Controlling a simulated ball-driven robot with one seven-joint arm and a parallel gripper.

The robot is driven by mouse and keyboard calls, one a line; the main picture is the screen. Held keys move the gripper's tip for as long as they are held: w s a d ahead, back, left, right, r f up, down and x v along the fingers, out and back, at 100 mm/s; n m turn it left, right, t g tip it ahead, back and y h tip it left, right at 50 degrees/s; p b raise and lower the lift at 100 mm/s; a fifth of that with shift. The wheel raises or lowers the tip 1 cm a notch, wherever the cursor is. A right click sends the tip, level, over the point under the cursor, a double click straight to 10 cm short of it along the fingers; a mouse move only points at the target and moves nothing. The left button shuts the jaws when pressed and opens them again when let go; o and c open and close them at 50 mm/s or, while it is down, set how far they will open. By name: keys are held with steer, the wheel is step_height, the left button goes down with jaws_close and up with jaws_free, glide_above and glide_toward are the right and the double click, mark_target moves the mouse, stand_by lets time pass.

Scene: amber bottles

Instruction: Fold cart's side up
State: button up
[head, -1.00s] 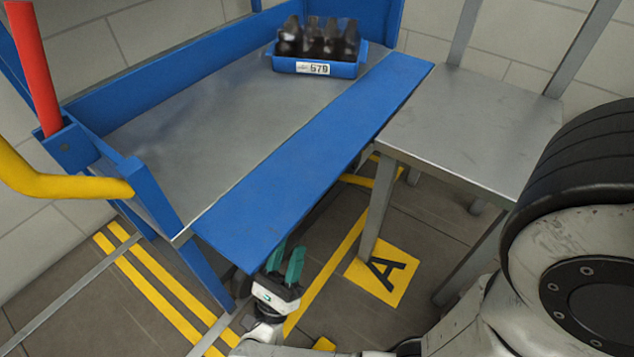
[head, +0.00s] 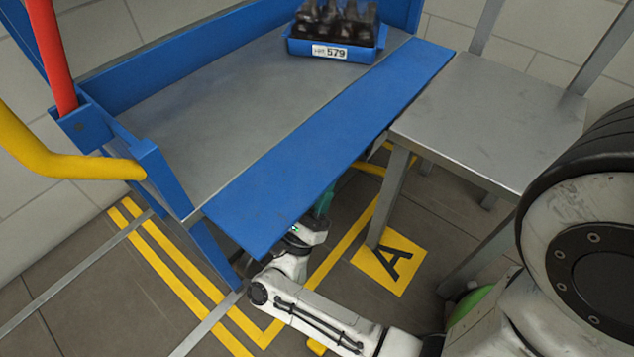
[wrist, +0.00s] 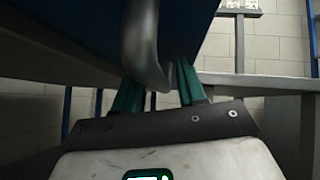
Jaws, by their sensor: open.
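The cart (head: 180,120) has a grey metal bed with blue walls. Its near side (head: 330,150) is a long blue panel folded down and outward, lying beyond the bed's edge. My gripper (head: 318,210) is under the panel's outer edge, partly hidden by it, with one green finger showing. In the wrist view, my gripper (wrist: 158,88) has its two green fingers apart under the dark blue panel (wrist: 75,25). A curved grey metal bar (wrist: 142,45) hangs below the panel and lies between the fingers in the picture. Contact cannot be told.
A grey metal table (head: 485,120) stands close to the panel's right side. A red post (head: 52,60) and yellow tube (head: 70,165) are at left. A yellow floor mark A (head: 392,262) lies below.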

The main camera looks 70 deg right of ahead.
jaws_close()
stand_by(0.4)
